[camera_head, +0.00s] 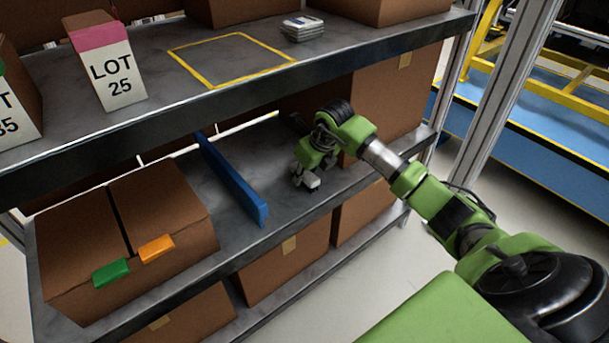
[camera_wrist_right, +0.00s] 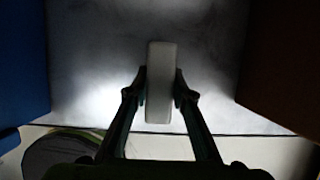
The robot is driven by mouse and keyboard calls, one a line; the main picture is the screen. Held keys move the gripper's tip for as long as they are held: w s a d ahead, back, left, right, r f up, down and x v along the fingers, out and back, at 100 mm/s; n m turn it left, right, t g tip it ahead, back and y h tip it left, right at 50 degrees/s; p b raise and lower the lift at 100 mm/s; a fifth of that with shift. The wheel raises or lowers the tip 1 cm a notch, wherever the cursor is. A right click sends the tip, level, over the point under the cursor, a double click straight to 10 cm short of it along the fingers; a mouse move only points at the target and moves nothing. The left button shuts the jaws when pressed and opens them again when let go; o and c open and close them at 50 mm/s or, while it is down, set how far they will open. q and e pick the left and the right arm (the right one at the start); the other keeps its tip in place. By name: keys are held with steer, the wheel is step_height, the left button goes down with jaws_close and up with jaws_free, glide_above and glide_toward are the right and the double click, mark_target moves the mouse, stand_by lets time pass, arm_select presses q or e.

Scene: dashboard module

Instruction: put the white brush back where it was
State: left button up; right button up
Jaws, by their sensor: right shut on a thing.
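The white brush (camera_wrist_right: 160,85) shows in the right wrist view as a pale upright block between the two fingers. My right gripper (camera_wrist_right: 160,95) is shut on it, with one finger at each side. In the head view my right gripper (camera_head: 306,176) is low over the middle shelf (camera_head: 215,190), right of a blue divider (camera_head: 232,178). A small pale part of the brush (camera_head: 311,180) shows under the fingers. I cannot tell whether the brush touches the shelf. My left gripper is not in view.
A closed brown box (camera_head: 70,245) with green and orange tabs stands left of the divider. Another brown box (camera_head: 390,100) stands close behind and right of my gripper. The upper shelf has an empty yellow outlined square (camera_head: 205,82) and a small stack (camera_head: 302,29).

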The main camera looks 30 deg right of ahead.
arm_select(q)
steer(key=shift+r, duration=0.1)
arm_select(e)
steer(key=shift+f, duration=0.1)
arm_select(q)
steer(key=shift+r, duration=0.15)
arm_select(e)
steer(key=o, duration=1)
steer(key=shift+r, duration=0.2)
arm_select(q)
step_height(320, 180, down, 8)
steer(key=p, duration=0.2)
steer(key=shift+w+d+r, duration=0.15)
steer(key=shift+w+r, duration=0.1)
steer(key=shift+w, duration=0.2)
arm_select(e)
steer(key=v, duration=1.2)
